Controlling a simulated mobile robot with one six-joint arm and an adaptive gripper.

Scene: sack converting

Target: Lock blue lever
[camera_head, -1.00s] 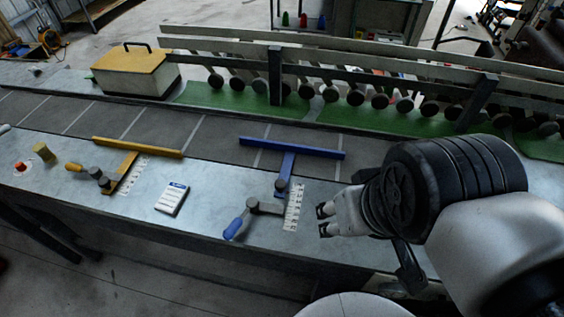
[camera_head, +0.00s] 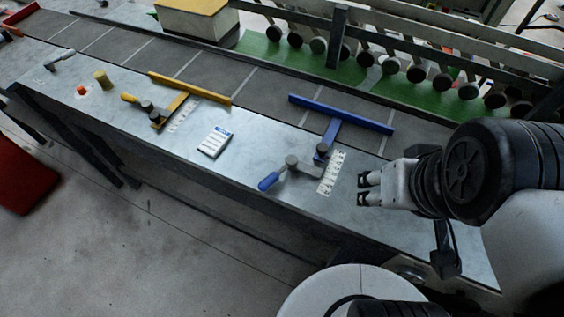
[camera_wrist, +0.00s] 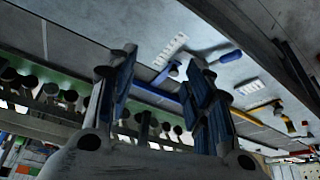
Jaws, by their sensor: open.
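The blue lever (camera_head: 270,180) has a blue grip and a grey arm that runs to a round pivot beside the blue T-shaped guide (camera_head: 343,114). The grip points to the lower left, near the table's front edge. The blue lever also shows in the wrist view (camera_wrist: 230,56), upper right of centre. My gripper (camera_head: 366,188) is open and empty, right of the scale strip and apart from the lever. In the wrist view my gripper's fingers (camera_wrist: 163,85) stand apart with nothing between them.
A yellow guide (camera_head: 190,87) with a yellow lever (camera_head: 135,99) stands further left. The table around the blue lever's grip is clear.

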